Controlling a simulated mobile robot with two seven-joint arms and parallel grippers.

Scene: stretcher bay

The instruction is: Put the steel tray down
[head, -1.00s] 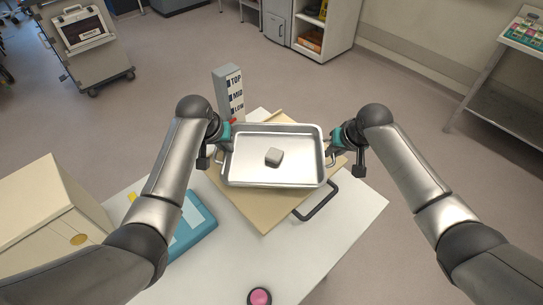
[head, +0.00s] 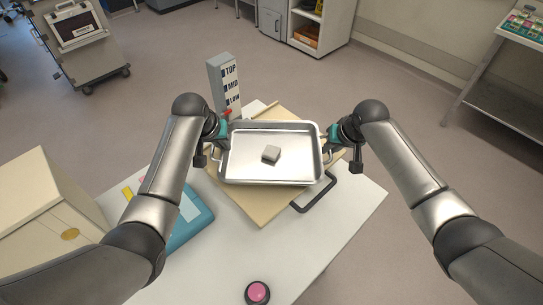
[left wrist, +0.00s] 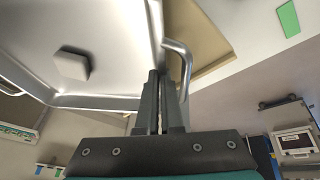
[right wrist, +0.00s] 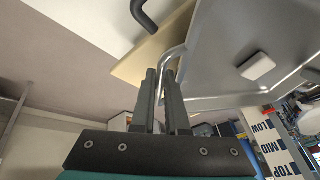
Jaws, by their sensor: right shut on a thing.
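The steel tray (head: 245,175) is over a tan board (head: 262,213) on the white table, and looks about level. I cannot tell whether it touches the board. A small grey block (head: 271,153) lies inside it near the middle. My right gripper (right wrist: 162,80) is shut on the tray's right handle (right wrist: 176,54), whose bar runs between its fingers. My left gripper (left wrist: 161,80) is at the left handle (left wrist: 186,62). Its fingers are close together, and the handle's bar shows beside them rather than between them.
A grey post (head: 226,86) marked TOP, MID and LOW, with a red pointer, stands behind the tray. A black handle (head: 316,196) sticks out from the board. A teal folder (head: 190,225), a cream box (head: 40,220) and a pink button (head: 257,292) are nearer. The white table (head: 345,215) is bare at right.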

